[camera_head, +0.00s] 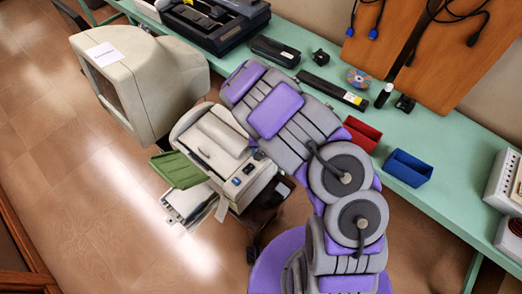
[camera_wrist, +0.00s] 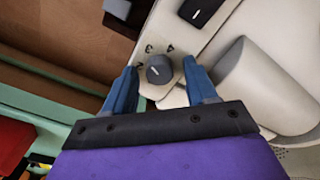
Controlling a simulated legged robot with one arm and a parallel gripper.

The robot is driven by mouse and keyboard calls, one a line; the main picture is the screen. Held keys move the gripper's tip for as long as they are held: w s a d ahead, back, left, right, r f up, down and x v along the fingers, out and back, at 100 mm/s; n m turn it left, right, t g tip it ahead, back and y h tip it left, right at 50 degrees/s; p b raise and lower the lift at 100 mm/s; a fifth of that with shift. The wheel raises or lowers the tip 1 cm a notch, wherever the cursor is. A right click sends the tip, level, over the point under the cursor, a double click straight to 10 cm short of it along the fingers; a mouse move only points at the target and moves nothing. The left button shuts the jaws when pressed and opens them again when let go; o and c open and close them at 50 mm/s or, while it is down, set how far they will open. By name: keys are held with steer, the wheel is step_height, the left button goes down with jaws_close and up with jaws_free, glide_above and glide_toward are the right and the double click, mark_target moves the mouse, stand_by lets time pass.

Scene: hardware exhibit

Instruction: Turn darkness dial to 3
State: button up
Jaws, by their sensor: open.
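The small dark round dial (camera_wrist: 159,70) shows in the middle of the wrist view, on the beige panel of a machine. Marks that read like 3 and 4 stand beside it, and one more is partly hidden by a finger. A short light line shows on the dial; I cannot tell which number it points at. My gripper (camera_wrist: 160,66) is open, its two blue fingers on either side of the dial with gaps showing. In the head view the beige machine (camera_head: 205,137) stands on the left of my arm, which hides my gripper.
A large beige monitor (camera_head: 160,75) stands behind the machine. A green bench (camera_head: 455,190) holds a red bin (camera_head: 361,134) and a blue bin (camera_head: 407,168). Floor is free at left.

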steer(key=shift+d+r, duration=0.1)
steer(key=shift+d, duration=0.45)
steer(key=shift+c, duration=1.5)
steer(key=shift+a, duration=0.85)
steer(key=c, duration=0.4)
steer(key=shift+s, duration=0.1)
steer(key=shift+c, duration=0.9)
steer(key=shift+d, duration=0.4)
steer(key=shift+c, duration=0.9)
steer(key=shift+a, duration=0.25)
steer(key=shift+d, duration=0.2)
steer(key=o, duration=1.1)
steer(key=shift+c, duration=0.2)
